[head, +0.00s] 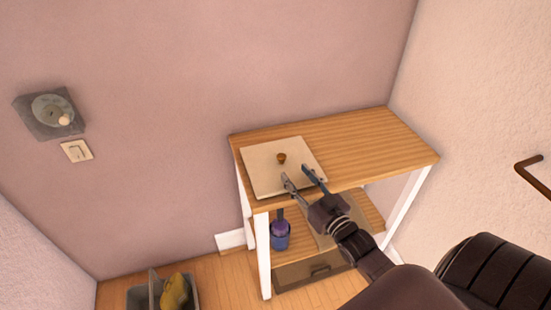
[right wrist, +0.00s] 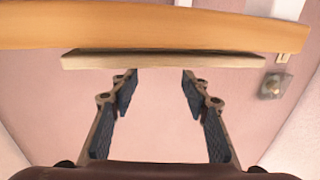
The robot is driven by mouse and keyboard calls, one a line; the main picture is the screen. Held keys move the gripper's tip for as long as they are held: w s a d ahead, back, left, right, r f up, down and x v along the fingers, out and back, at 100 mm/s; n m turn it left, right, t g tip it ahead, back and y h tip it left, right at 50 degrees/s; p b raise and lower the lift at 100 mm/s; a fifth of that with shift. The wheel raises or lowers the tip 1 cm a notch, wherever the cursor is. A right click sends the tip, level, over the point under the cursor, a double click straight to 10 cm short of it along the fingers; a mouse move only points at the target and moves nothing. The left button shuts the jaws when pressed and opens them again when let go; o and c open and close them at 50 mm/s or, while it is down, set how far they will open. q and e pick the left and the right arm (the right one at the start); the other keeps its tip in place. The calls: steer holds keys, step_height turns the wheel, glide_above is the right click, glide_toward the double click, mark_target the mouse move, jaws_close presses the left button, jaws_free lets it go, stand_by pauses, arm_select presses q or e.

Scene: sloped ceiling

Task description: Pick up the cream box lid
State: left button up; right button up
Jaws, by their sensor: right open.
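The cream box lid (head: 262,172) is a flat square plate with a small brown knob (head: 281,158). It lies on the left part of the wooden table top. My right gripper (head: 297,173) is open and empty, with its fingertips at the lid's front right side in the head view. In the right wrist view the lid (right wrist: 160,61) shows edge-on against the table, beyond the open fingers of my right gripper (right wrist: 160,74). I cannot tell whether the fingertips touch it. My left gripper is not in view.
The table (head: 375,145) has bare room right of the lid. Its lower shelf holds a blue and purple container (head: 280,237); a brown drawer or box (head: 300,274) is below. A grey bin (head: 137,298) with something yellow stands on the floor. A rail (head: 532,163) juts from the right wall.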

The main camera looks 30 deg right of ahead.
mark_target(284, 159)
steer(key=shift+w, duration=0.8)
steer(key=shift+w+d+r, duration=0.1)
steer(key=shift+w+r, duration=0.05)
steer(key=shift+w, duration=0.65)
steer(key=w+p, duration=0.1)
steer(key=w, duration=0.3)
steer(key=shift+w+d, duration=0.1)
steer(key=shift+w, duration=0.35)
steer(key=c, duration=0.7)
jaws_close()
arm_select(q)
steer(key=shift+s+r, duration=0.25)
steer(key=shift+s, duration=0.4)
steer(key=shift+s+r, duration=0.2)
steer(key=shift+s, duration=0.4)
